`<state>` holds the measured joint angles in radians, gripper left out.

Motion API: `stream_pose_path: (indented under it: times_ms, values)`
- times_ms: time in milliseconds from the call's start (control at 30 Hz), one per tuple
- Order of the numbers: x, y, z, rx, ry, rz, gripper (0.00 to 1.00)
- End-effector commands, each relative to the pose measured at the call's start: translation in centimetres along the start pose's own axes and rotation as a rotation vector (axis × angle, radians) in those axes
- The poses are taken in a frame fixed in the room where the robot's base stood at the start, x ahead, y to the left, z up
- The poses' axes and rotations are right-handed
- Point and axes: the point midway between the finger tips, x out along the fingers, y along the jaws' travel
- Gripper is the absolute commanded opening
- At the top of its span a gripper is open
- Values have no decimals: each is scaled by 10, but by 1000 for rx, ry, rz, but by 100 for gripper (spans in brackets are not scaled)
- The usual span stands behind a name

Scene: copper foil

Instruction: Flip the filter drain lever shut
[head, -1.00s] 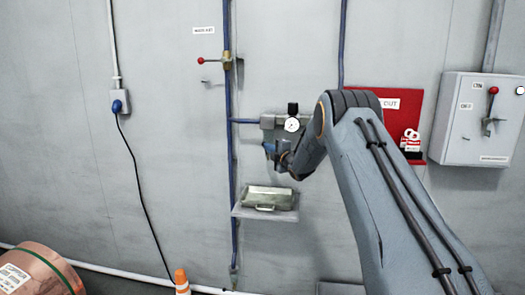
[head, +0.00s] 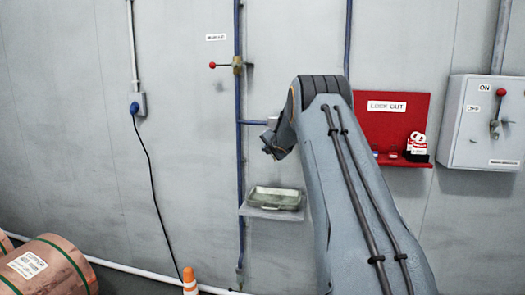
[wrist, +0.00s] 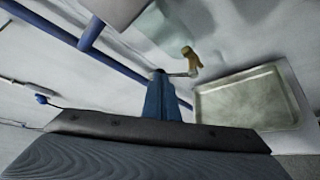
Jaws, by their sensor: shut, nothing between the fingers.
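My gripper (head: 270,150) is shut and empty, close to the wall above the small shelf. In the wrist view its blue fingers (wrist: 163,97) point at a thin lever (wrist: 181,74) below a brass fitting (wrist: 190,55). The fitting sits under the pale, cloudy filter bowl (wrist: 185,28). The fingertips overlap the lever's left end; I cannot tell if they touch it. In the head view my arm hides the filter and lever.
A metal tray (wrist: 240,108) stands on a shelf (head: 273,215) below the gripper. Blue pipes (head: 240,160) run up the wall. A red-knobbed valve (head: 236,65) is higher up. A red lockout board (head: 400,110) and switch box (head: 475,140) are right.

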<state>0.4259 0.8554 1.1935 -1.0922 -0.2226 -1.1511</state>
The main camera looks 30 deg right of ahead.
Motion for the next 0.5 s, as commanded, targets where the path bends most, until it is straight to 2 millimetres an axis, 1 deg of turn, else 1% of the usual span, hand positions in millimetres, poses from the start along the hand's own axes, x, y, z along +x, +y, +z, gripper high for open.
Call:
stream_pose_path:
  times_ms: [167,400,500]
  values:
    - [5,-3,-4,5,-3,-1,0]
    - [12,-4,-14,4,-2,0,0]
    - [11,-2,-13,4,-1,1,0]
